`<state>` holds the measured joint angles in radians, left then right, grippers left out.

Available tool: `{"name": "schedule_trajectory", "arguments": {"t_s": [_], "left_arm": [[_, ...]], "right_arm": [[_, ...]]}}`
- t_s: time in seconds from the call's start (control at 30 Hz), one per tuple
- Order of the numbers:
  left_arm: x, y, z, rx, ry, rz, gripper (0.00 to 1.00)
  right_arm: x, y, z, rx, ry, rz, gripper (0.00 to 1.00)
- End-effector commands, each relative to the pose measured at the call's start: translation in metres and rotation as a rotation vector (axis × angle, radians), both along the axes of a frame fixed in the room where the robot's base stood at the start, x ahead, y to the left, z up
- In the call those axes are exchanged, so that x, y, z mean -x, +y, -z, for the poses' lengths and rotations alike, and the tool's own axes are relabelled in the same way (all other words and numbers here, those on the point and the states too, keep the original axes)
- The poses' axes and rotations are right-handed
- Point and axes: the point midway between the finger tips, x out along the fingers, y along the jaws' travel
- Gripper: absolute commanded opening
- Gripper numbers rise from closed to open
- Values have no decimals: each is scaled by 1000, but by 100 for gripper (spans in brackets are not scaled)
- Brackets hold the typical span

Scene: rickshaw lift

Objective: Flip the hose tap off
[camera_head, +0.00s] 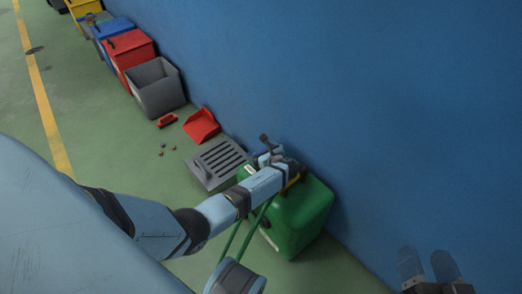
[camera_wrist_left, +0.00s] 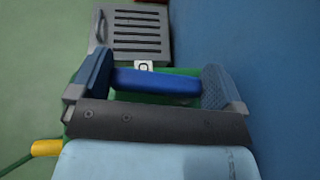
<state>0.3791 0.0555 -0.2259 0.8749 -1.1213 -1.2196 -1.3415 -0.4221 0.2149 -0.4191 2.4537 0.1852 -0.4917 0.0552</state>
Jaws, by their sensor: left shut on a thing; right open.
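My left gripper (camera_head: 270,153) is at the top of a green box (camera_head: 302,218), beside the blue wall. In the left wrist view, my left gripper (camera_wrist_left: 156,84) is shut on a blue lever (camera_wrist_left: 157,82), the hose tap's handle, which spans between its fingers and lies crosswise. A white label with a black mark (camera_wrist_left: 143,66) shows just beyond the lever. The tap's body is hidden by my gripper and wrist. A yellow fitting (camera_wrist_left: 47,147) with a green hose shows at lower left. My right gripper (camera_head: 428,265) is open and empty, apart from the box at lower right.
A grey slotted grate (camera_head: 217,163) lies beyond the green box. A red dustpan (camera_head: 202,125), a red brush (camera_head: 167,120) and small bits lie on the floor. Grey (camera_head: 157,87), red (camera_head: 130,55) and other bins line the blue wall (camera_head: 370,110). Green floor is clear at left.

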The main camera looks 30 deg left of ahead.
Motion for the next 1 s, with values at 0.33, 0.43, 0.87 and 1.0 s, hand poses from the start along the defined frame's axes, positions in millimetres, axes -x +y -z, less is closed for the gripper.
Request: {"name": "schedule_trajectory", "arguments": {"t_s": [0.33,0.43,0.87,1.0], "left_arm": [[6,0,4,-3,11,-134,52],[6,0,4,-3,12,-144,52],[7,0,5,-4,13,-150,99],[7,-1,5,-3,12,-150,100]], "right_arm": [[-1,-1,-3,4,-10,-2,59],[-1,-1,-3,4,-11,-2,59],[-1,0,-3,4,-9,-2,59],[-1,0,-3,3,-7,-3,59]]}}
